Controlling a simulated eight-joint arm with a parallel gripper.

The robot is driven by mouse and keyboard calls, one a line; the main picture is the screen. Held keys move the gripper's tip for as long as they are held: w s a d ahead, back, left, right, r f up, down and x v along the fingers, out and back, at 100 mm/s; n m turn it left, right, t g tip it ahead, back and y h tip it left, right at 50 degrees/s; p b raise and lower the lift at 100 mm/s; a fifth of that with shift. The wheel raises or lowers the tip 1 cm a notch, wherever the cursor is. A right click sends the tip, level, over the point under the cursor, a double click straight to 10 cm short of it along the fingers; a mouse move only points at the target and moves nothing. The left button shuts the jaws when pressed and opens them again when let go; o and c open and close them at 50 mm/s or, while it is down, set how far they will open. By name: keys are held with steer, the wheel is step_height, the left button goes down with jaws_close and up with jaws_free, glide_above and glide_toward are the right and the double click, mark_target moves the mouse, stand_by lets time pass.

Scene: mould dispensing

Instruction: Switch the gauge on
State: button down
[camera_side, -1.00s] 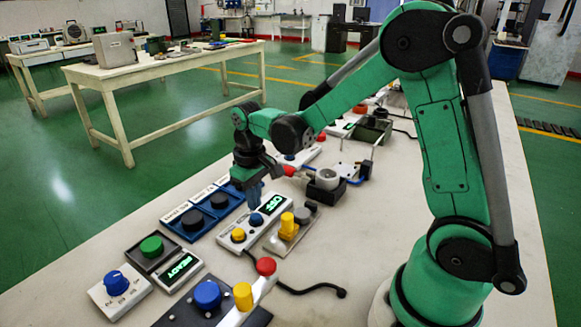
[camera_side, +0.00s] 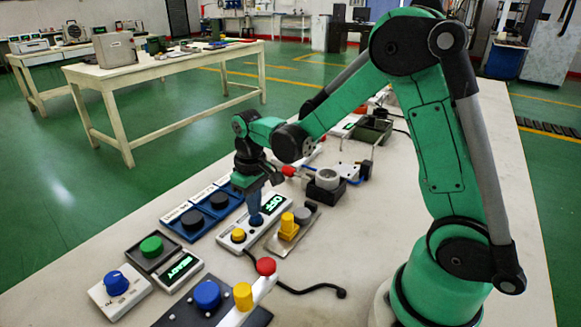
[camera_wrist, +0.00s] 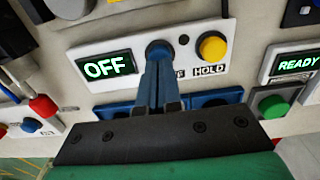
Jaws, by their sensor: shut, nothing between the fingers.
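The gauge (camera_side: 237,246) is a white panel lying on the bench, with a green-lit display (camera_wrist: 107,67) reading OFF. It has a blue button (camera_wrist: 157,49) and a yellow button (camera_wrist: 211,47), the yellow one labelled HOLD. The blue button also shows in the side view (camera_side: 256,219). My gripper (camera_wrist: 160,106) is shut and empty, its blue fingers pointing at the blue button. The tips overlap the button in both views; I cannot tell whether they touch it. Part of the label beside the button is hidden by the fingers.
A yellow and grey block on a plate (camera_side: 288,227) stands right beside the gauge. Blue panels with black knobs (camera_side: 194,220) lie to its left. A READY display (camera_side: 180,271), a green button (camera_side: 151,246) and a red knob (camera_side: 265,266) are nearer the camera.

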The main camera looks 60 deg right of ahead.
mark_target(257, 217)
steer(key=shift+f, duration=0.55)
steer(key=shift+r, duration=0.1)
step_height(257, 217, up, 11)
steer(key=shift+r, duration=0.2)
stand_by(0.8)
stand_by(0.5)
steer(key=s+a+t, duration=0.4)
steer(key=s+t, duration=0.3)
steer(key=shift+s+a+f, duration=0.3)
steer(key=shift+s, duration=0.05)
